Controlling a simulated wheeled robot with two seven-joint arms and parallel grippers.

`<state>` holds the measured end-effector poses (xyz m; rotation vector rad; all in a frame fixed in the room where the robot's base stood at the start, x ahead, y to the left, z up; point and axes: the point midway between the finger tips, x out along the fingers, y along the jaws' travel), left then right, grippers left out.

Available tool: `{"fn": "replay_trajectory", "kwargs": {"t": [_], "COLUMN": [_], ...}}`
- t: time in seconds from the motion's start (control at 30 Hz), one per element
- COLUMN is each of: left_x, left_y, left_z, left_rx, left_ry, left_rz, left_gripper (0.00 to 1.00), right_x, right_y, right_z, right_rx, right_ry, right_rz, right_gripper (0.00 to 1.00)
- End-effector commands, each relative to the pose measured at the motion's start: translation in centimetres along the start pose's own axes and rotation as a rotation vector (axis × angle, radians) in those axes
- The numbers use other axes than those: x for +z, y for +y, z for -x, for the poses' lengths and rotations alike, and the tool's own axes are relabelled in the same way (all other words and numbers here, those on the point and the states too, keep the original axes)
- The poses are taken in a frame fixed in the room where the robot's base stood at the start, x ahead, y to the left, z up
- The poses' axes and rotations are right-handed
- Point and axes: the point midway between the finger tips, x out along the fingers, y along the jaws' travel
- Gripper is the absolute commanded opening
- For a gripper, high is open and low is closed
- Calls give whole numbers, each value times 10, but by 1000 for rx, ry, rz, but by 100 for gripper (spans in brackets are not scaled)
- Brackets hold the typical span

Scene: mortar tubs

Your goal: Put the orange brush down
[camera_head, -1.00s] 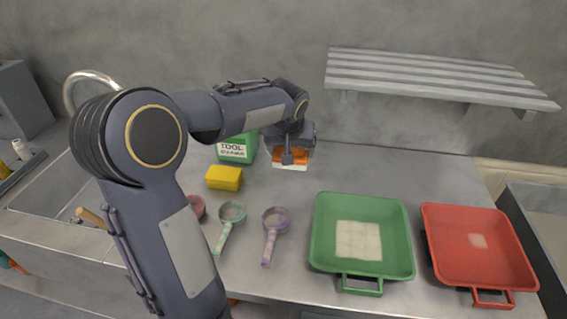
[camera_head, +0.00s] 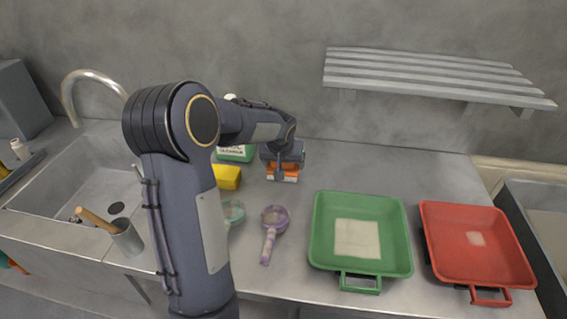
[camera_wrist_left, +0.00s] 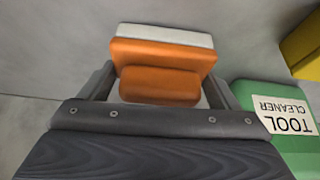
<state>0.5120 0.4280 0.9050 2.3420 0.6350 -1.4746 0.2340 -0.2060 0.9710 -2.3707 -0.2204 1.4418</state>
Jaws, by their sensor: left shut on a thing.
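The orange brush (camera_head: 289,171) has an orange back and handle and a pale bristle block below. My left gripper (camera_head: 283,168) is shut on it, over the back middle of the steel counter. In the left wrist view the brush (camera_wrist_left: 162,66) sits between the two fingers of the gripper (camera_wrist_left: 160,88), bristles away from the palm. The bristles are at or just above the counter; I cannot tell if they touch. My right gripper is not in view.
A green tool cleaner container (camera_head: 236,153) and a yellow sponge (camera_head: 227,177) stand left of the brush. A purple scoop (camera_head: 273,222), a green tub (camera_head: 393,215) and a red tub (camera_head: 445,225) are nearer. A slatted shelf (camera_head: 430,75) hangs right. Counter right of the brush is clear.

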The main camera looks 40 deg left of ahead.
Motion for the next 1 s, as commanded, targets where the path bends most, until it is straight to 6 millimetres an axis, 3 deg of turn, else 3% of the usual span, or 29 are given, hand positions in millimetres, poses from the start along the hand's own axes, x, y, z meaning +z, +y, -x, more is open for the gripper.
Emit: {"fn": "replay_trajectory", "kwargs": {"t": [0.1, 0.13, 0.23, 0.57, 1.0], "left_x": [2, 1, 1, -1, -1], "left_y": [0, 0, 0, 0, 1], "left_z": [-4, -3, -2, 4, 91], "left_rx": [0, 0, 0, 1, 3], "left_ry": [1, 0, 0, 1, 5], "left_rz": [0, 0, 0, 0, -1], "left_gripper": [55, 88, 100, 100, 100], "right_x": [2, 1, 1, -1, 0], "right_y": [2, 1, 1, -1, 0], "right_z": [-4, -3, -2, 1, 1], "right_rx": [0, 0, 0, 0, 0], "right_ry": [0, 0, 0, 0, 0], "right_rz": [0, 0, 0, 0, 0], "right_gripper": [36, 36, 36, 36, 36]}}
